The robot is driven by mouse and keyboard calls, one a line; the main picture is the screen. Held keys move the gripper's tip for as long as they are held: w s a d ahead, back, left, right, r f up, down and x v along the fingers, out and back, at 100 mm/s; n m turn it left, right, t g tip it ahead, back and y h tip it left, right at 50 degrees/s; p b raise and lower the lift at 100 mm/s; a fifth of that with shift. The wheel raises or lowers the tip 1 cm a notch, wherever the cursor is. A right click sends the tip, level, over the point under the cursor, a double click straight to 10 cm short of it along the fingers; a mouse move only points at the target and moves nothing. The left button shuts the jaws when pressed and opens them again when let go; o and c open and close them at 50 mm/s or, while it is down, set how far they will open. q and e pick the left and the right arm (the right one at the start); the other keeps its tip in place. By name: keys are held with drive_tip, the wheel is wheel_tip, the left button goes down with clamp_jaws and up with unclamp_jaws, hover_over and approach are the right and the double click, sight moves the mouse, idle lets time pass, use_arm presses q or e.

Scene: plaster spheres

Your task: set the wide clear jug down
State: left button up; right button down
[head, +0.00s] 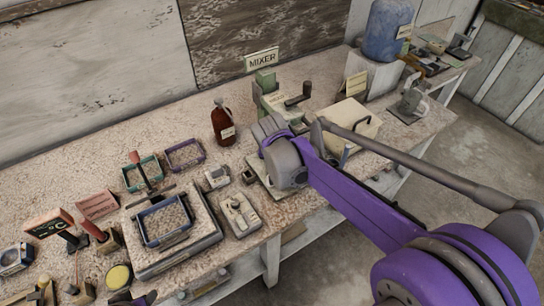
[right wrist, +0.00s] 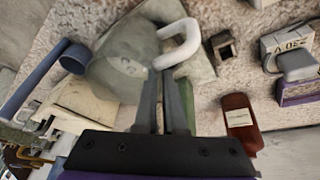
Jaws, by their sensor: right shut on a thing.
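The wide clear jug (right wrist: 122,65) is in the upper left of the right wrist view, see-through and grey-green, with a pale thick handle (right wrist: 183,42). My right gripper (right wrist: 166,85) is shut on the jug at its handle side. Whether the jug's base touches anything below cannot be told. In the head view my right wrist (head: 285,163) is over the bench in front of the mixer (head: 270,95), and it hides the fingers and most or all of the jug. Only a small part of my left gripper (head: 132,298) shows at the bottom edge; its fingers are unclear.
A red-brown bottle (head: 223,122) stands on the speckled bench (head: 75,160), left of my right wrist. A cream box (head: 350,122) is to the right. A blue-rimmed tray (head: 165,220), small devices and signs crowd the left front. The bench is bare towards the back left.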

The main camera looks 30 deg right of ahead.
drive_tip(key=w, duration=0.3)
drive_tip(key=shift+a, duration=0.15)
drive_tip(key=shift+w+f, duration=0.45)
drive_tip(key=shift+f, duration=0.25)
drive_tip(key=shift+s, duration=0.15)
drive_tip(key=shift+f, duration=0.1)
drive_tip(key=shift+f, duration=0.2)
drive_tip(key=c, duration=1)
unclamp_jaws()
drive_tip(key=shift+r, duration=0.1)
